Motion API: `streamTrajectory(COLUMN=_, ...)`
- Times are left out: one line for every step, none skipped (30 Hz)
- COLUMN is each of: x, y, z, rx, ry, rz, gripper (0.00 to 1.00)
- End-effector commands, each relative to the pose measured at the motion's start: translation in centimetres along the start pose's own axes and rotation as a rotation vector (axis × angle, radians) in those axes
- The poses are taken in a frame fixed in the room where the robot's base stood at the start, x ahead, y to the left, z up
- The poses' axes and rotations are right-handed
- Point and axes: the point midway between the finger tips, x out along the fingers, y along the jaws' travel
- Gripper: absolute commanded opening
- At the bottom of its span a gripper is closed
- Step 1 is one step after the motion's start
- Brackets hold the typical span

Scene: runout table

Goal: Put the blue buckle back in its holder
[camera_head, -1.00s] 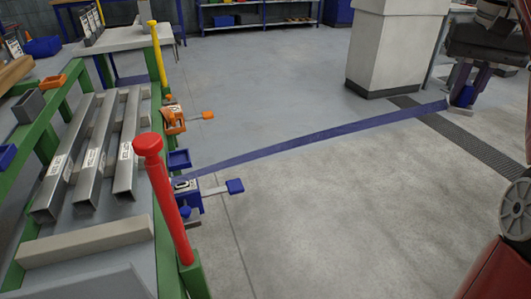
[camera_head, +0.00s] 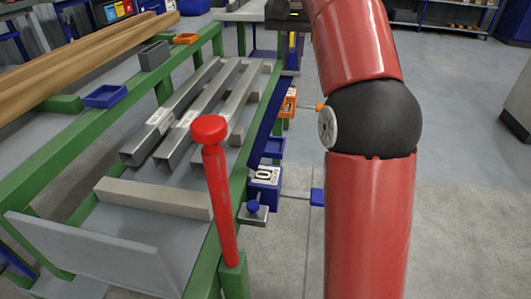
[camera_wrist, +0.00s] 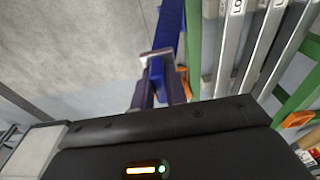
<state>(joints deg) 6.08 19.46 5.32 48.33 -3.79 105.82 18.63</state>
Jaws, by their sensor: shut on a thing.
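The blue buckle (camera_wrist: 157,78) sits between the fingers of my gripper (camera_wrist: 158,90) in the wrist view. My gripper is shut on it. The blue strap (camera_wrist: 170,25) runs from the buckle to the top of that view. Which part is the buckle's holder I cannot tell for sure.
A red post (camera_head: 218,190) stands at the table's near corner. An orange unit (camera_head: 288,103) is further along the same side. Metal bars (camera_head: 190,120) lie on the green-framed table (camera_head: 205,275). My red arm hides much of the right side. Floor (camera_head: 470,200) beyond it looks clear.

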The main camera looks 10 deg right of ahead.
Motion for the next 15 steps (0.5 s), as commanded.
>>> streamTrajectory(x=1.1, y=-1.5, z=-0.2, rx=0.002, ry=0.001, rz=0.003, gripper=0.0)
streamTrajectory(x=1.4, y=-2.1, z=-0.4, rx=0.008, ry=0.003, rz=0.004, gripper=0.0)
streamTrajectory(x=1.7, y=-2.7, z=-0.5, rx=0.014, ry=0.003, rz=0.007, gripper=0.0)
streamTrajectory(x=1.9, y=-3.1, z=-0.5, rx=0.018, ry=0.004, rz=0.008, gripper=0.0)
streamTrajectory(x=1.9, y=-3.4, z=-0.5, rx=0.019, ry=0.005, rz=0.009, gripper=0.0)
streamTrajectory(x=1.8, y=-3.6, z=-0.4, rx=0.022, ry=0.004, rz=0.01, gripper=0.0)
streamTrajectory(x=1.8, y=-3.7, z=-0.4, rx=0.024, ry=0.005, rz=0.011, gripper=0.0)
streamTrajectory(x=1.8, y=-3.8, z=-0.3, rx=0.026, ry=0.005, rz=0.011, gripper=0.0)
streamTrajectory(x=1.8, y=-3.8, z=-0.2, rx=0.027, ry=0.005, rz=0.011, gripper=0.0)
streamTrajectory(x=1.8, y=-3.8, z=-0.1, rx=0.027, ry=0.004, rz=0.012, gripper=0.0)
streamTrajectory(x=2.0, y=-3.7, z=-0.1, rx=0.027, ry=0.005, rz=0.011, gripper=0.0)
streamTrajectory(x=2.4, y=-3.7, z=0.0, rx=0.027, ry=0.005, rz=0.011, gripper=0.0)
streamTrajectory(x=2.8, y=-3.7, z=0.0, rx=0.027, ry=0.004, rz=0.012, gripper=0.0)
streamTrajectory(x=3.4, y=-3.7, z=0.1, rx=0.027, ry=0.003, rz=0.012, gripper=0.0)
streamTrajectory(x=4.2, y=-3.7, z=0.2, rx=0.026, ry=0.003, rz=0.012, gripper=0.0)
